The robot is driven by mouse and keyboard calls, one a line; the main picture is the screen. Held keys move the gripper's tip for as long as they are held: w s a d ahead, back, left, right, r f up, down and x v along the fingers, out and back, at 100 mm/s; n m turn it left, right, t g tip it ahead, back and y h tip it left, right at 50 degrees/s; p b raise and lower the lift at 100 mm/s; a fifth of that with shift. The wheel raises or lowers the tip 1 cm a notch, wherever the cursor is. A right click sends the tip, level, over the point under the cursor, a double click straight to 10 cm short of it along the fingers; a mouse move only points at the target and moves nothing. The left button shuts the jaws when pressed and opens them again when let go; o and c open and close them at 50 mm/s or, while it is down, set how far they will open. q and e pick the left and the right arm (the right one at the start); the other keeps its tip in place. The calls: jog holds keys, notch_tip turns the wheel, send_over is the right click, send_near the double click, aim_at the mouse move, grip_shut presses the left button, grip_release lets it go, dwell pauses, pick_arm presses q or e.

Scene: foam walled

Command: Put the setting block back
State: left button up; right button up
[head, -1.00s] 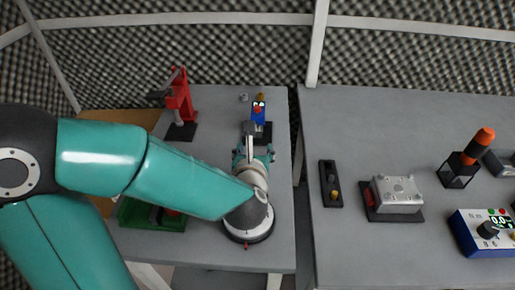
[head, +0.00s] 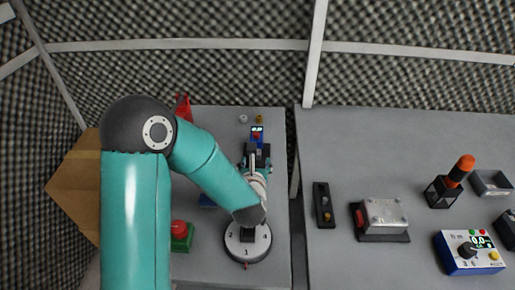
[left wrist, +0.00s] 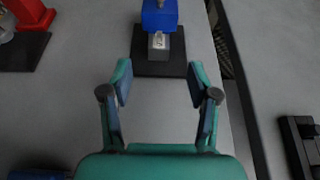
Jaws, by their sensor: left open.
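A small grey metal block with a marking (left wrist: 158,44) is on the black base (left wrist: 153,68) of the blue gauge (left wrist: 159,15), directly below the gauge's blue body. I take it to be the setting block. In the head view the blue gauge (head: 257,134) stands towards the back of the left table, and my gripper partly hides its base. My left gripper (left wrist: 158,80) is open and empty, its fingers pointing at the block from the front, one to either side of its line. It also shows in the head view (head: 256,163). My right gripper is not in view.
Nearby are a red press (head: 183,106), a green box with a red button (head: 181,238) and a numbered dial (head: 236,247). Beyond the gap, the right table holds a black strip (head: 323,205), a silver box (head: 384,213), an orange-topped lamp (head: 460,170) and a blue meter (head: 465,257).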

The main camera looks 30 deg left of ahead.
pick_arm(q)
jog(key=p+x, duration=0.1)
jog(key=x, duration=0.8)
jog(key=shift+p, duration=0.35)
grip_shut()
